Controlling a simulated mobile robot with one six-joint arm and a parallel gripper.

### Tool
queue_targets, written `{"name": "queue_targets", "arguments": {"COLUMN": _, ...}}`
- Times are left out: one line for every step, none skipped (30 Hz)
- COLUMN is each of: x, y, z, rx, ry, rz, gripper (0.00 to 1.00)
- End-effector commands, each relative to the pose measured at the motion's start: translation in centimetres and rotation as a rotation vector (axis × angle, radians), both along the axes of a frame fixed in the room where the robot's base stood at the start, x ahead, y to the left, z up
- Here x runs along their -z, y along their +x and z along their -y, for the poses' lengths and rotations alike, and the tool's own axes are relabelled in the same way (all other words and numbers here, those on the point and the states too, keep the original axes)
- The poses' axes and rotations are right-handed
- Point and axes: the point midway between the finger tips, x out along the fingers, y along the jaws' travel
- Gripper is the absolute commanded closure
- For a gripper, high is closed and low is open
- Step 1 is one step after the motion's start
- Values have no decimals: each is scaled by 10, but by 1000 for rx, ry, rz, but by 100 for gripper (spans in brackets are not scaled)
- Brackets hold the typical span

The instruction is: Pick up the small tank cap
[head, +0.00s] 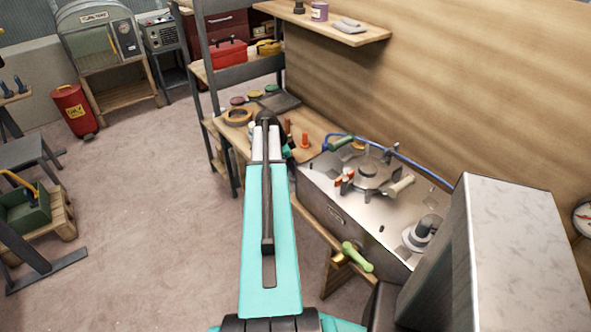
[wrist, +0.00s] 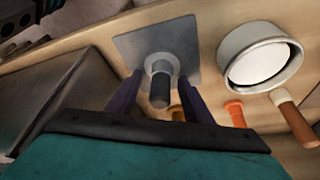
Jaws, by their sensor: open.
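In the wrist view, a small grey round piece with a collar and a dark stem (wrist: 160,84) stands on a flat grey square plate (wrist: 188,47). It looks like the small tank cap. My gripper (wrist: 157,88) is open, with one dark finger on each side of this piece. I cannot tell whether the fingers touch it. In the head view my arm reaches away over the wooden bench, and its end (head: 268,122) hides the piece.
A round metal ring with a white inside (wrist: 234,44), an orange peg (wrist: 235,111) and a wooden-handled tool (wrist: 296,118) lie close to the right. In the head view a metal tank (head: 325,200) with fittings stands right of my arm. Open floor (head: 150,220) lies left.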

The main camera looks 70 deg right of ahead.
Motion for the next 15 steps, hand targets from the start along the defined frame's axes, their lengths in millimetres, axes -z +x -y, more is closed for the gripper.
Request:
{"name": "queue_targets", "arguments": {"x": 0, "y": 0, "z": 0, "rx": 0, "ry": 0, "rz": 0, "gripper": 54}}
{"name": "queue_targets", "arguments": {"x": 0, "y": 0, "z": 0, "rx": 0, "ry": 0, "rz": 0, "gripper": 54}}
{"name": "queue_targets", "arguments": {"x": 0, "y": 0, "z": 0, "rx": 0, "ry": 0, "rz": 0, "gripper": 54}}
{"name": "queue_targets", "arguments": {"x": 0, "y": 0, "z": 0, "rx": 0, "ry": 0, "rz": 0, "gripper": 54}}
{"name": "queue_targets", "arguments": {"x": 0, "y": 0, "z": 0, "rx": 0, "ry": 0, "rz": 0, "gripper": 54}}
{"name": "queue_targets", "arguments": {"x": 0, "y": 0, "z": 0, "rx": 0, "ry": 0, "rz": 0, "gripper": 54}}
{"name": "queue_targets", "arguments": {"x": 0, "y": 0, "z": 0, "rx": 0, "ry": 0, "rz": 0, "gripper": 54}}
{"name": "queue_targets", "arguments": {"x": 0, "y": 0, "z": 0, "rx": 0, "ry": 0, "rz": 0, "gripper": 54}}
{"name": "queue_targets", "arguments": {"x": 0, "y": 0, "z": 0, "rx": 0, "ry": 0, "rz": 0, "gripper": 54}}
{"name": "queue_targets", "arguments": {"x": 0, "y": 0, "z": 0, "rx": 0, "ry": 0, "rz": 0, "gripper": 54}}
{"name": "queue_targets", "arguments": {"x": 0, "y": 0, "z": 0, "rx": 0, "ry": 0, "rz": 0, "gripper": 54}}
{"name": "queue_targets", "arguments": {"x": 0, "y": 0, "z": 0, "rx": 0, "ry": 0, "rz": 0, "gripper": 54}}
{"name": "queue_targets", "arguments": {"x": 0, "y": 0, "z": 0, "rx": 0, "ry": 0, "rz": 0, "gripper": 54}}
{"name": "queue_targets", "arguments": {"x": 0, "y": 0, "z": 0, "rx": 0, "ry": 0, "rz": 0, "gripper": 54}}
{"name": "queue_targets", "arguments": {"x": 0, "y": 0, "z": 0, "rx": 0, "ry": 0, "rz": 0, "gripper": 54}}
